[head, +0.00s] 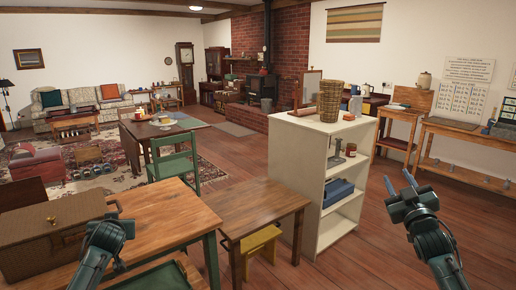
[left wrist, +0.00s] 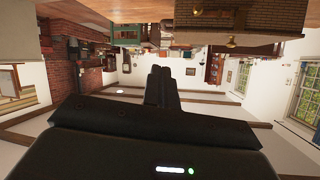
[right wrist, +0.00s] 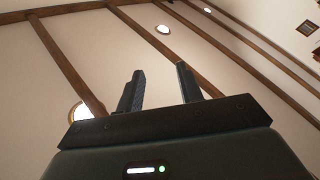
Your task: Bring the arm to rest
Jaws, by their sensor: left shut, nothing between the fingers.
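My right gripper (head: 398,181) is raised over the open floor at the right of the head view, its two fingers apart. In the right wrist view my right gripper (right wrist: 157,76) is open and empty, pointing toward the ceiling. My left arm shows at the lower left of the head view, near the wooden table and the wicker basket; its fingers are hard to make out there. In the left wrist view my left gripper (left wrist: 160,71) has its fingers together with nothing between them. The room appears upside down in that view.
A wicker basket (head: 55,232) stands on a wooden table (head: 165,212) close to my left arm. A cream shelf unit (head: 338,222) with a woven basket (head: 330,100) on top stands between my arms. A workbench (head: 468,178) lines the right wall. Floor around my right gripper is clear.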

